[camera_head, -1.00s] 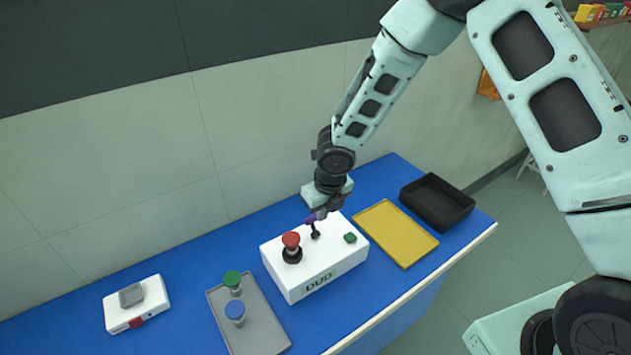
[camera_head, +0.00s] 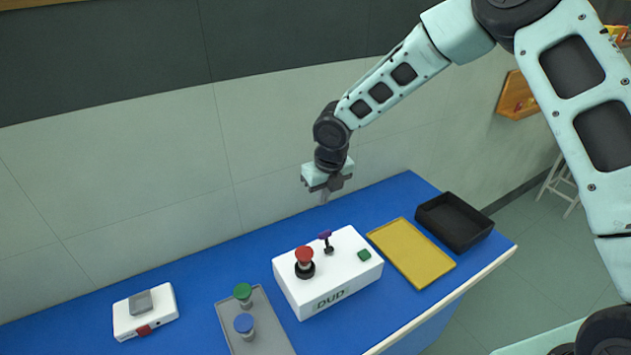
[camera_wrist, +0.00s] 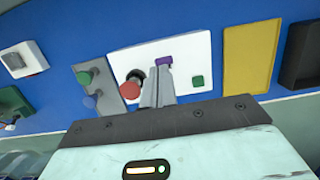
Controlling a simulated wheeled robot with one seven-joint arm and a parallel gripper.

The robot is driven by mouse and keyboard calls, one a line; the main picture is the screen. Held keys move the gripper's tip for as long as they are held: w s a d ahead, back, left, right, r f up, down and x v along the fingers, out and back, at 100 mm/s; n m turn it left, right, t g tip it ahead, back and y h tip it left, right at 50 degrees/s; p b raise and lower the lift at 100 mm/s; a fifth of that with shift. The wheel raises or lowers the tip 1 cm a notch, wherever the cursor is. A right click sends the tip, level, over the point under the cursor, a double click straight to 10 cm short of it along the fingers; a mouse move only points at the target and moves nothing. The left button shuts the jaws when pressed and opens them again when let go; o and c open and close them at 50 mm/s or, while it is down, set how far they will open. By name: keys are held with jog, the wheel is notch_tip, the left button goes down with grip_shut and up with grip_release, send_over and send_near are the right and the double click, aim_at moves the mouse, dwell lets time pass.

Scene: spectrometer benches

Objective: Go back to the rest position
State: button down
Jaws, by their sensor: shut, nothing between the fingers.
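My gripper (camera_head: 325,196) is shut and empty. It hangs in the air above the back of the white DUD box (camera_head: 328,278), clear of it. In the wrist view the closed fingers (camera_wrist: 160,75) point toward the box, overlapping the area near its purple-topped lever (camera_wrist: 164,62). The white box carries a red mushroom button (camera_head: 304,256) on a black base, the small lever with a purple top (camera_head: 325,235), and a green button (camera_head: 364,255). The lever stands upright and free of the gripper.
A grey tray (camera_head: 272,322) holds a green-capped vial (camera_head: 242,292) and a blue-capped vial (camera_head: 244,325). A white device (camera_head: 166,304) stands at left. A yellow tray (camera_head: 412,252) and a black bin (camera_head: 455,222) lie at right on the blue bench. A wall rises behind.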

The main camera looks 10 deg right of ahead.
jog(key=s+a+r+m+g+b, duration=0.1)
jog(key=s+m+b, duration=1.1)
jog(key=s+m, duration=2)
jog(key=s+r+g, duration=0.1)
jog(key=s, duration=0.3)
jog(key=shift+r, duration=0.4)
